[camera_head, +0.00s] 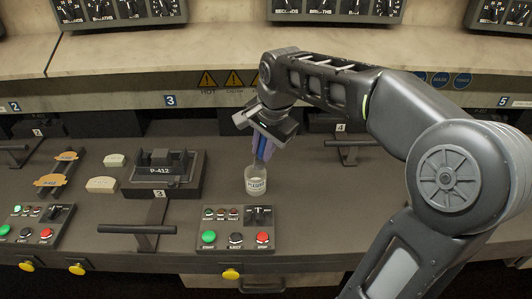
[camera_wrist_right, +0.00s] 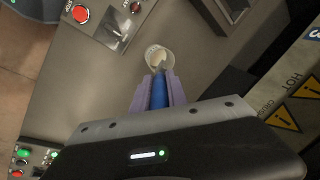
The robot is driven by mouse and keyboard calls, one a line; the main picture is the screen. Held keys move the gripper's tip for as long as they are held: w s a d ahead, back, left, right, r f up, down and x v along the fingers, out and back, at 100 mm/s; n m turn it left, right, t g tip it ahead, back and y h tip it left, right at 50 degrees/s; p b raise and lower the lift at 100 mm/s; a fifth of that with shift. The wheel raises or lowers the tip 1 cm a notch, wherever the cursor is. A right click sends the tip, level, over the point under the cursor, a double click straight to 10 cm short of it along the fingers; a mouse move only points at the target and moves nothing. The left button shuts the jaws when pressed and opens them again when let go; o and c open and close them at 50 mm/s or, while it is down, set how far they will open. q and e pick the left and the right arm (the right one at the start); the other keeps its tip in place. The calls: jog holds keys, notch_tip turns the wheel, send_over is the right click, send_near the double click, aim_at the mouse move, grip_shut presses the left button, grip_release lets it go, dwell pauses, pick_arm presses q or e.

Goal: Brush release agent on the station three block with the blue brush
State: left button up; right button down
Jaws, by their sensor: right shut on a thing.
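My right gripper (camera_head: 264,146) is shut on the blue brush (camera_head: 264,148) and holds it upright above the small jar (camera_head: 256,181). In the right wrist view the blue brush (camera_wrist_right: 159,90) sits between the purple fingers (camera_wrist_right: 159,92), its tip at the mouth of the jar (camera_wrist_right: 158,57). I cannot tell how deep the tip is. The station three block (camera_head: 161,170), a dark block marked P-412, lies on its dark base left of the jar, behind the number 3 label. My left gripper is not in view.
Control boxes with coloured buttons stand at the front, one before the jar (camera_head: 237,229) and one at the left (camera_head: 30,228). A handle bar (camera_head: 140,229) lies before the block. Two pale pieces (camera_head: 102,184) lie left of it. Hot warning signs (camera_head: 208,80) mark the ledge behind.

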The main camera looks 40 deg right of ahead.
aim_at(260, 163)
jog(key=shift+w+r+t, duration=0.1)
jog(key=shift+w+t, duration=0.2)
jog(key=shift+w, duration=0.35)
jog(key=shift+s, duration=0.1)
jog(key=shift+f+b, duration=2.25)
jog(key=shift+f, duration=0.75)
jog(key=shift+s+f+b, duration=0.1)
jog(key=shift+f+b, duration=0.45)
jog(key=shift+f, duration=0.05)
